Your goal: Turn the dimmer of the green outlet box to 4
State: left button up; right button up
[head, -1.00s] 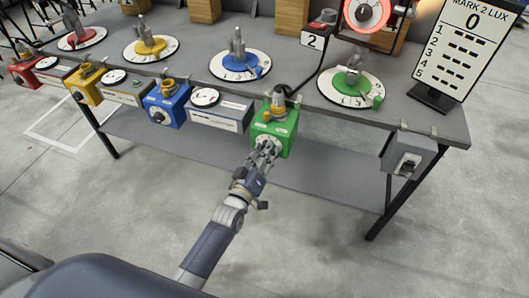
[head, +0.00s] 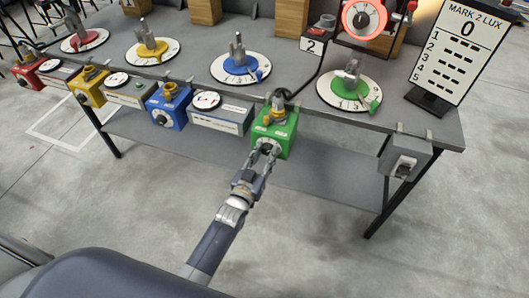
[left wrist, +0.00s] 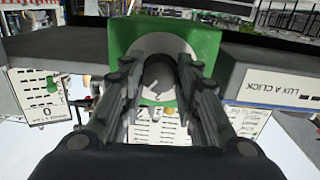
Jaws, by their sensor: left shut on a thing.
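The green outlet box (head: 284,128) hangs on the front edge of the workbench, with a yellow plug on top. Its dimmer knob (left wrist: 158,76) is a dark grey disc on a pale dial plate in the left wrist view. My left gripper (head: 267,149) reaches up to the box front from below. In the left wrist view its two fingers (left wrist: 160,68) lie on either side of the knob and are shut on it. The fingers partly cover the dial, and I cannot read its setting. My right gripper is not in view.
Blue (head: 168,106), yellow (head: 88,85) and red (head: 28,73) boxes hang to the left. A grey box (head: 405,158) hangs at the right. The bench (head: 430,118) carries round dials, a glowing lamp (head: 364,18) and a sign (head: 458,47) reading 0. The floor in front is clear.

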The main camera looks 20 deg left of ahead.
pick_arm(q)
jog(key=m, duration=0.4)
jog(key=shift+r+p, duration=0.1)
jog(key=shift+p, duration=0.2)
jog(key=shift+m+y, duration=0.3)
jog(key=shift+m, duration=1.7)
jog(key=o, duration=1.1)
jog(key=shift+c, duration=0.2)
jog(key=s, duration=1.2)
jog(key=shift+a+r, duration=0.2)
jog(key=shift+r, duration=0.15)
